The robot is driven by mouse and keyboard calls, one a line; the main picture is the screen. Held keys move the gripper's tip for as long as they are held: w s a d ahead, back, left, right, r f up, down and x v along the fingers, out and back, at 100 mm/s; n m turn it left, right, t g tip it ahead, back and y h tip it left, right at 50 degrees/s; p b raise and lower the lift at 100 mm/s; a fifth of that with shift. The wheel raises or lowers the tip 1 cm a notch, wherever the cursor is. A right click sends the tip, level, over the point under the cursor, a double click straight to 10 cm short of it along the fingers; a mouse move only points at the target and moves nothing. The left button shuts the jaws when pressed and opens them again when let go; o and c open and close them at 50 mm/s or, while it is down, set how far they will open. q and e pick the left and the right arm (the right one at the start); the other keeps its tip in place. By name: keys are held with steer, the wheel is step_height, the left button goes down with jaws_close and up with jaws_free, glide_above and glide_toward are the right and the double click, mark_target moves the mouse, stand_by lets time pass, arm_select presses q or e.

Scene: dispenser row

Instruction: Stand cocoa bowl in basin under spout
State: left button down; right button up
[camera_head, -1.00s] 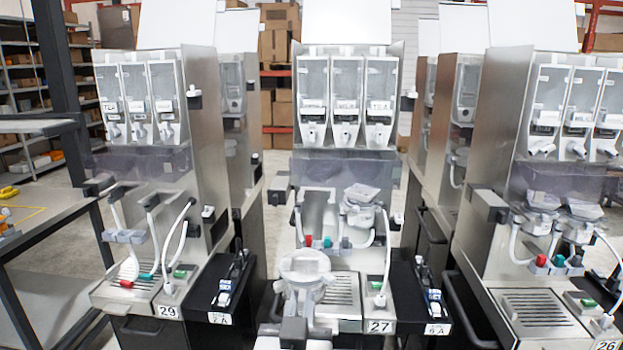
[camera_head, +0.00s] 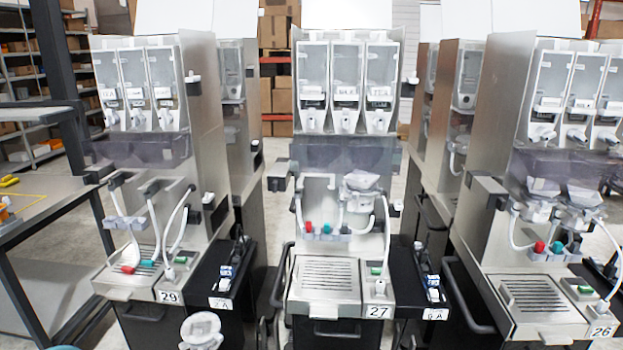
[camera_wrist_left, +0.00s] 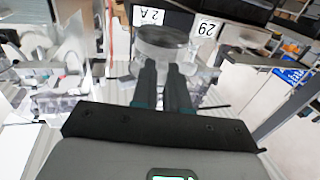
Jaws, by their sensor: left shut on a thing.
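A pale round bowl (camera_head: 201,332), which I take for the cocoa bowl, is at the bottom of the head view, below and in front of the machine marked 29. My left gripper (camera_wrist_left: 166,72) is shut on it in the left wrist view, where the bowl (camera_wrist_left: 162,42) shows beyond the fingertips. The middle machine, marked 27, has three canisters with spouts; its left label is too blurred to read. Under its left spout (camera_head: 313,125) no bowl shows. A similar bowl (camera_head: 361,188) sits at its right. My right gripper is not in view.
Machine 27's slotted drip tray (camera_head: 326,280) is clear. Hoses and coloured plugs (camera_head: 327,230) hang above it. Black side shelves (camera_head: 228,278) stick out between the machines. The machine marked 26 (camera_head: 545,180) stands at right, and a dark-framed table (camera_head: 40,210) at left.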

arm_select(q)
steer(key=s+d+r+m+h, duration=0.2)
steer(key=s+d+r+h, duration=0.1)
steer(key=s+r, duration=0.1)
steer(key=shift+s+d, duration=0.25)
steer(key=shift+d, duration=0.05)
steer(key=shift+w, duration=0.15)
steer(key=shift+a+r, duration=0.1)
